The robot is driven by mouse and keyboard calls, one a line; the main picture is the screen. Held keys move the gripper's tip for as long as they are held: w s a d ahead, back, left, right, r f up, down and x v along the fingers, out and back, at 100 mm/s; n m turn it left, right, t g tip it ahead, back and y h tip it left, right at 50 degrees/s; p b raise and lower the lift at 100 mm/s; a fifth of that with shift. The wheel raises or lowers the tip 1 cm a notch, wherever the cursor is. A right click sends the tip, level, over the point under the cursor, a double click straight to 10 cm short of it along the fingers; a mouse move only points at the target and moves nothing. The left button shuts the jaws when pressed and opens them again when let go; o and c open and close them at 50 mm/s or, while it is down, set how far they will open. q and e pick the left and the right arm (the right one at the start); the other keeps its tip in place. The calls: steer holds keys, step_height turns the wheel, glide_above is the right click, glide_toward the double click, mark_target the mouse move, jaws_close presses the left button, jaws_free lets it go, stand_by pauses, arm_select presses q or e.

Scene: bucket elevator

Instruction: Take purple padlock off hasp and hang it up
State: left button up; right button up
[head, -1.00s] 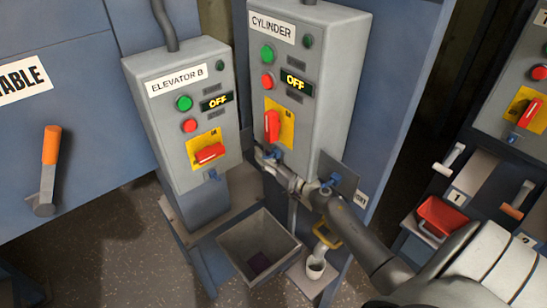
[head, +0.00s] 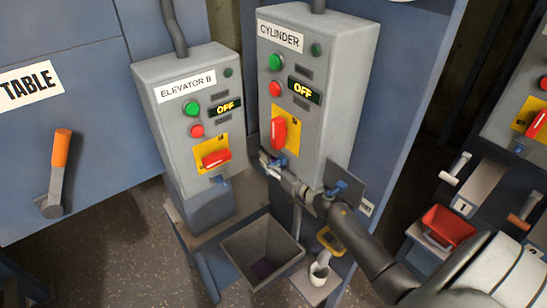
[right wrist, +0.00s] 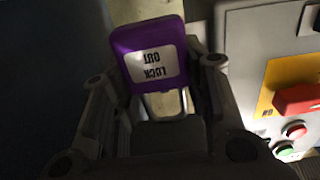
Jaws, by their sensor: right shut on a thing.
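The purple padlock (right wrist: 148,50) shows in the right wrist view, with an upside-down "LOCK OUT" label and its shackle towards my gripper. My right gripper (right wrist: 165,95) is shut on the padlock, its fingers on either side. In the head view my right gripper (head: 272,164) is below the red handle (head: 279,132) of the CYLINDER panel (head: 315,85). The padlock is too small and covered there to make out clearly, and I cannot tell whether its shackle passes through a hasp. A blue hasp (head: 221,181) shows under the ELEVATOR B handle. My left gripper is out of view.
The ELEVATOR B panel (head: 187,125) stands close to the left of my right gripper. Below are an open grey bin (head: 235,248), a yellow item (head: 330,240) and a white cup (head: 319,274). A red tray (head: 450,224) is at the right.

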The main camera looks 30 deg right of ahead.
steer(key=shift+w, duration=0.1)
steer(key=shift+w, duration=0.1)
stand_by(0.4)
steer(key=shift+w+a, duration=0.15)
steer(key=shift+w, duration=1.5)
steer(key=shift+f+b, duration=0.4)
steer(key=shift+f, duration=0.45)
steer(key=o, duration=1.1)
steer(key=shift+o, duration=0.2)
